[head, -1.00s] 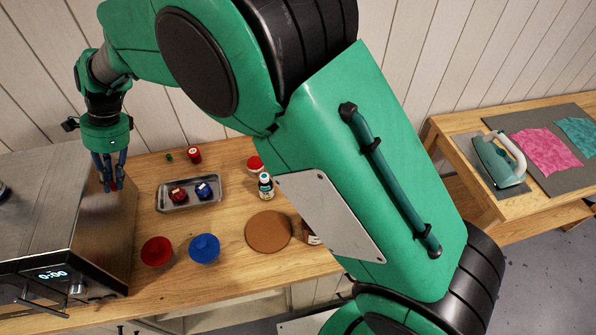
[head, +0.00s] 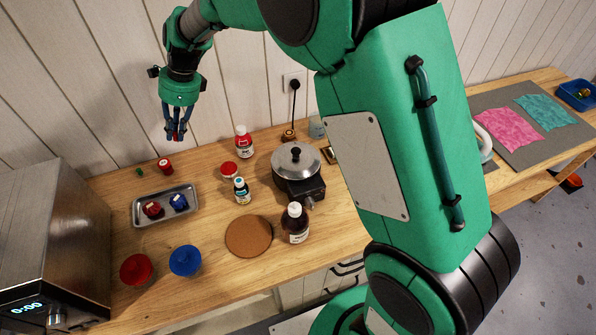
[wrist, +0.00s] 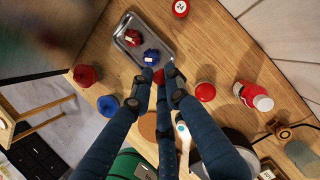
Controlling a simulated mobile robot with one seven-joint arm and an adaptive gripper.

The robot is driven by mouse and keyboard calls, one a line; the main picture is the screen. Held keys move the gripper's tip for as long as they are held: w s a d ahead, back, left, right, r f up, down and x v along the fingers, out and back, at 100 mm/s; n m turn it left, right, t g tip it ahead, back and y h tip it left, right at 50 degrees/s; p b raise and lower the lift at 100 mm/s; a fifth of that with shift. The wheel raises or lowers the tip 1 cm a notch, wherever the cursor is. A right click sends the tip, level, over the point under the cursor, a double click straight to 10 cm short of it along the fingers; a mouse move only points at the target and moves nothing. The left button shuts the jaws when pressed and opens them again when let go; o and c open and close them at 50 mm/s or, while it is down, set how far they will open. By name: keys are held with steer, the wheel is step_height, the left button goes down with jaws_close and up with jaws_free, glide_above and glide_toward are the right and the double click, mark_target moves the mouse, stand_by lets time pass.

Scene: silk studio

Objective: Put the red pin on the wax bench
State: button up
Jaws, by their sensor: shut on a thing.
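My gripper (head: 177,137) is shut on a small red thing (head: 177,136), taken to be the red pin, and holds it in the air at the back of the wooden bench. The red also shows between the fingertips in the wrist view (wrist: 159,76); the fingers hide most of it. The wooden bench (head: 225,275), which carries a lidded metal pot (head: 296,163), lies below; I take it as the wax bench. The red thing is apart from the bench top.
A metal tray (head: 141,217) holds a red and a blue item. A steel appliance (head: 55,230) is at left. Bare wood lies right of the tray.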

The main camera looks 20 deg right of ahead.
steer(key=w+d+m+t, duration=0.25)
steer(key=d+m, duration=0.35)
steer(key=d, duration=2.2)
steer(key=s+d+m+t+h, duration=0.1)
steer(key=s+d+m+h, duration=0.2)
steer(key=d, duration=1)
steer(key=s+d+m, duration=0.4)
steer(key=s+d, duration=0.2)
steer(key=d, duration=0.7)
steer(key=f, duration=1.8)
steer(key=shift+w+a, duration=0.3)
steer(key=shift+w, duration=0.1)
steer(key=shift+w, duration=0.15)
steer(key=w+d, duration=0.1)
steer(key=w, duration=0.4)
steer(key=w+d+f+b, duration=0.1)
steer(key=w+d, duration=0.1)
steer(key=w, duration=0.3)
steer(key=w+d, duration=0.2)
steer(key=w, duration=0.2)
steer(key=shift+w+d+f, duration=0.2)
steer(key=shift+w+d, duration=0.05)
steer(key=shift+w, duration=0.15)
